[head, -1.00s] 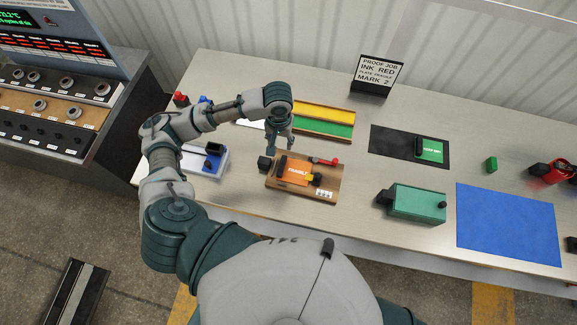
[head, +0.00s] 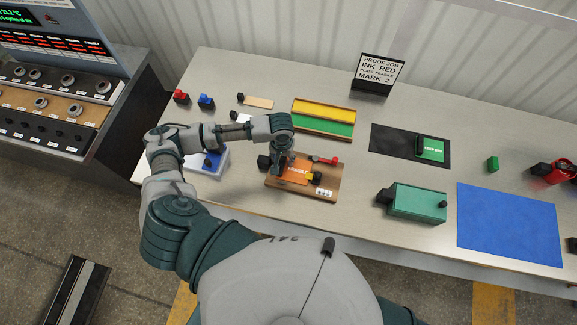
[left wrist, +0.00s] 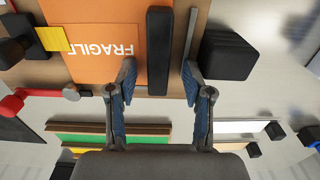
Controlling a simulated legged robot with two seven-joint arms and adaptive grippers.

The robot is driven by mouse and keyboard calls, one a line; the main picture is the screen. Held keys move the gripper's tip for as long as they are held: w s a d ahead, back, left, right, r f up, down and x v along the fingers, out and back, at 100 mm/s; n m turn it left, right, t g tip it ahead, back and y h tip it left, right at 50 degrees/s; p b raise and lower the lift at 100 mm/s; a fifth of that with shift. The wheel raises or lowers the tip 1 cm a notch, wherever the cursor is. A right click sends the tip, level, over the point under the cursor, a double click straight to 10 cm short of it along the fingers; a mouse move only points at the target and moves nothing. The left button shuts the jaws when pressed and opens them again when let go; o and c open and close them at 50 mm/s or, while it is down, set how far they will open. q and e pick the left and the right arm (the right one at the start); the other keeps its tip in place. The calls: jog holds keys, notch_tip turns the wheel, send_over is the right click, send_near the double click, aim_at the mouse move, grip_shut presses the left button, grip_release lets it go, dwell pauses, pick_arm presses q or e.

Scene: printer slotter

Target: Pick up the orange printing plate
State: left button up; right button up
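The orange printing plate (head: 299,174), lettered FRAGILE, lies in a brown wooden holder (head: 330,185) near the table's front edge. In the left wrist view the plate (left wrist: 95,45) fills the upper left, with a black bar-shaped handle (left wrist: 158,50) along its edge. My left gripper (head: 281,165) is over the plate's left end in the head view and hides part of it. In the left wrist view my left gripper (left wrist: 158,76) is open, one finger on each side of the handle, with gaps showing. How far down the fingers reach is unclear. My right gripper is not in view.
A red-handled part (head: 326,160) and a yellow tab (left wrist: 53,38) are on the holder. A black block (left wrist: 228,50) stands close beside the gripper. A yellow and green tray (head: 323,118) lies behind. A green box (head: 417,203) stands to the right.

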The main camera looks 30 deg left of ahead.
pick_arm(q)
jog(key=shift+s+d, duration=0.1)
grip_shut()
